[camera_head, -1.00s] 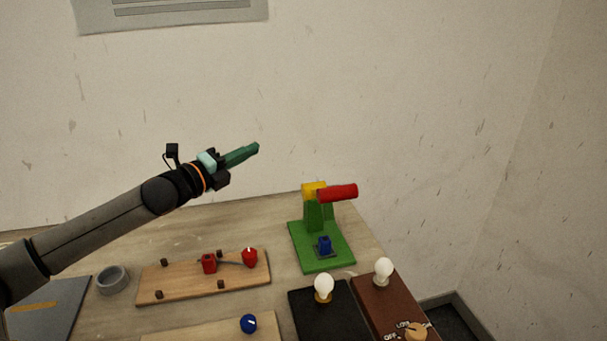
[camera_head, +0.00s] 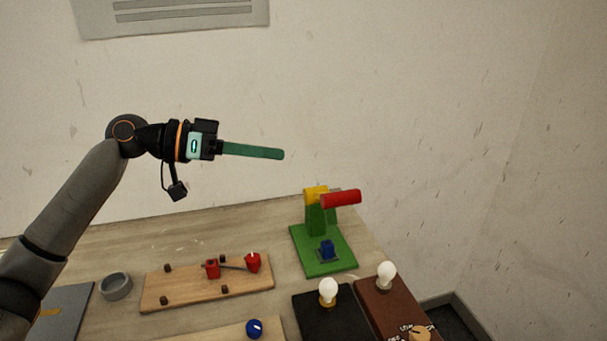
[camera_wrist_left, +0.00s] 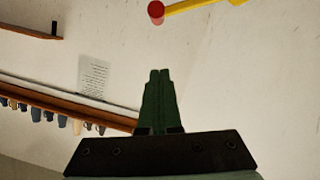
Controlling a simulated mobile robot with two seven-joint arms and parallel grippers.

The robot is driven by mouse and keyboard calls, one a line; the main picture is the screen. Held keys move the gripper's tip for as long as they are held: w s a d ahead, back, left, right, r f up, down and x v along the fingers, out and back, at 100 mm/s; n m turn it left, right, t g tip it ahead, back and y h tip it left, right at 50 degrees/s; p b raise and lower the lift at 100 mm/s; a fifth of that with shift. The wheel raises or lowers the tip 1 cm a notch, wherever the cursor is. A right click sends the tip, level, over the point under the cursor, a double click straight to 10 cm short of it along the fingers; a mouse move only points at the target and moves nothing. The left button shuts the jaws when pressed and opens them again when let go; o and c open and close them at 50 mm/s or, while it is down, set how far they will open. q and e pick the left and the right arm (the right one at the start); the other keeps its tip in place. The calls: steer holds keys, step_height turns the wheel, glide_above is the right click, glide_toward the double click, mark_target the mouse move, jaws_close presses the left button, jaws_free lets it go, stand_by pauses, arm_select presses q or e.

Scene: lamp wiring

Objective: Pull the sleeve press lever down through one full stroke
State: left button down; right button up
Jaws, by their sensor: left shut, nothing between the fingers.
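The sleeve press (camera_head: 322,245) stands at the back right of the table, with a green base and post. Its lever has a yellow arm (camera_head: 316,193) and a red handle (camera_head: 341,198) that points right. In the left wrist view the green fingers (camera_wrist_left: 160,72) are together, and the red handle end (camera_wrist_left: 156,11) and yellow arm (camera_wrist_left: 195,6) show at the top. My right gripper is not in view.
A wooden board (camera_head: 190,290) with red parts lies left of the press. A grey ring (camera_head: 116,286) is further left. Bulbs stand on a black box (camera_head: 330,315) and a brown box (camera_head: 395,308) in front of the press. The wall is behind.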

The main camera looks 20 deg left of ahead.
arm_select(q)
steer(key=p, duration=0.2)
glide_above(329, 207)
steer(key=w+a, duration=0.3)
steer(key=f, duration=0.3)
steer(key=d+f, duration=0.1)
steer(key=s+f, duration=0.1)
steer(key=f, duration=0.1)
steer(key=shift+d+p, duration=0.3)
steer(key=shift+p, duration=0.05)
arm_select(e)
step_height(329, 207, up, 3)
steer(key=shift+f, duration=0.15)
arm_select(q)
steer(key=shift+f, duration=0.1)
